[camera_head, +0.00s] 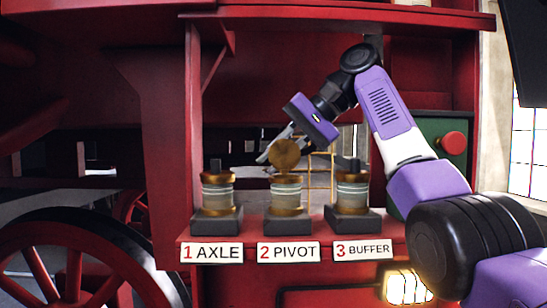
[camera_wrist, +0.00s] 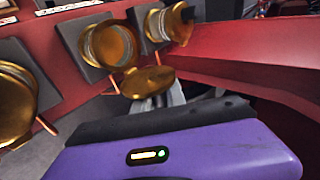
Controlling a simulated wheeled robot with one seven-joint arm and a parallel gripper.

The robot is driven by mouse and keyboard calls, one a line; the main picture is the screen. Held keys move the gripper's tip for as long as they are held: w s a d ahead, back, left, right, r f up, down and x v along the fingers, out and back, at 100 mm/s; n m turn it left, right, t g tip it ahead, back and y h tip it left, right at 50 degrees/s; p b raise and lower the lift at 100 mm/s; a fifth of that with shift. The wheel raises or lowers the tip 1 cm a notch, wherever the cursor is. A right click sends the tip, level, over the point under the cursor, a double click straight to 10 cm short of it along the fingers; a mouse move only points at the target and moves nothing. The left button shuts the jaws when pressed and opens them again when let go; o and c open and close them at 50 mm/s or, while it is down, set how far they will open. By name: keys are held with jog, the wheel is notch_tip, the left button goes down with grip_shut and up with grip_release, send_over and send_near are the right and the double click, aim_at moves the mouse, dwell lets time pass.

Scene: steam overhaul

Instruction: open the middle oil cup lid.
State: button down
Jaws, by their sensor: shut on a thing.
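The middle oil cup (camera_head: 286,193), over the plate "2 PIVOT", has a brass rim and a banded pale body on a dark block. Its round brass lid (camera_head: 284,153) stands raised on edge above the cup. In the wrist view the lid (camera_wrist: 150,82) shows as a tilted disc beside the open-looking cup mouth (camera_wrist: 110,45). My gripper (camera_head: 271,152) reaches down from the upper right and is shut on the lid. In the wrist view its pale fingers (camera_wrist: 168,98) meet the lid's edge; the exact contact is partly hidden.
The "1 AXLE" cup (camera_head: 218,191) and "3 BUFFER" cup (camera_head: 352,188) stand close on either side, both with dark knobs on top. A red frame surrounds the shelf. A green panel with a red button (camera_head: 452,143) is at right. A lit lamp (camera_head: 405,287) is below.

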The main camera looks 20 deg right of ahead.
jog(key=shift+w+f, duration=0.1)
dwell(0.6)
jog(key=c, duration=1.4)
grip_release()
jog(key=shift+o, duration=0.2)
